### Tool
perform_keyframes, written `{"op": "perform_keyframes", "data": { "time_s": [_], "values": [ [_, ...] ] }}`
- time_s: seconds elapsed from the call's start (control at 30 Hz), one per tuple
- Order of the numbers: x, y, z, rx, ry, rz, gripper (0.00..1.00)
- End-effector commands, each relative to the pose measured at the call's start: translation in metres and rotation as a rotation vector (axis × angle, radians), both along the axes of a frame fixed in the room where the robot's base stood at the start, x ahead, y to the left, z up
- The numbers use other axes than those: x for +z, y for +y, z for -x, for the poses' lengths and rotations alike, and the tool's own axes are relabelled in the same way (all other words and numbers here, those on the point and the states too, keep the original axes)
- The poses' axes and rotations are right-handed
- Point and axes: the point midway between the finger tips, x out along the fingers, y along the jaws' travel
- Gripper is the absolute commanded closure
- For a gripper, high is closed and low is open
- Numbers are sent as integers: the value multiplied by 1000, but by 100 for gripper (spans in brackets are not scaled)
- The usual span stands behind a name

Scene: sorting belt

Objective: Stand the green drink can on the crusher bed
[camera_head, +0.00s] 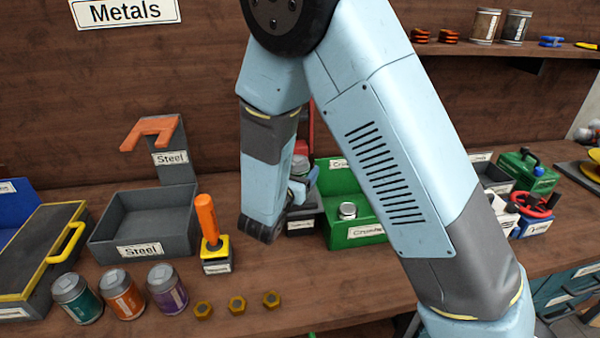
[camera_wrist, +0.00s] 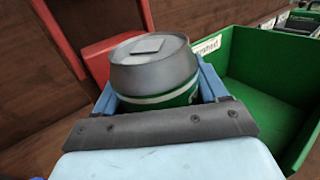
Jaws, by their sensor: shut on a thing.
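The green drink can (camera_wrist: 155,75), with a grey metal top and a green and white side, sits between the blue fingers of my gripper (camera_wrist: 160,92) in the wrist view. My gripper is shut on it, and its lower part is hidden. In the head view my gripper (camera_head: 303,190) and the can's grey top (camera_head: 298,165) are partly behind my arm. They are over the dark crusher base (camera_head: 303,222), by its red frame. The red crusher part (camera_wrist: 98,58) stands just behind the can in the wrist view. I cannot tell whether the can touches the bed.
A green bin (camera_head: 352,240) holding a small can (camera_head: 347,210) stands right beside the crusher. A grey Steel bin (camera_head: 140,250) and an orange-handled lever (camera_head: 207,220) are to the left.

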Motion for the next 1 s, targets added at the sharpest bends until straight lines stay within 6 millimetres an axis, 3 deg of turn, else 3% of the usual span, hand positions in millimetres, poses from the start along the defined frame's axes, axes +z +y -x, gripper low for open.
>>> {"op": "perform_keyframes", "data": {
  "time_s": [0.4,0.43,0.6,0.7,1.0],
  "values": [
    [-7,-2,-1,-3,0,1,56],
    [-7,-2,-1,-3,0,0,26],
    [-7,-2,-1,-3,0,0,10],
    [-7,-2,-1,-3,0,0,2],
    [-4,-1,0,-2,0,-1,2]
  ]
}}
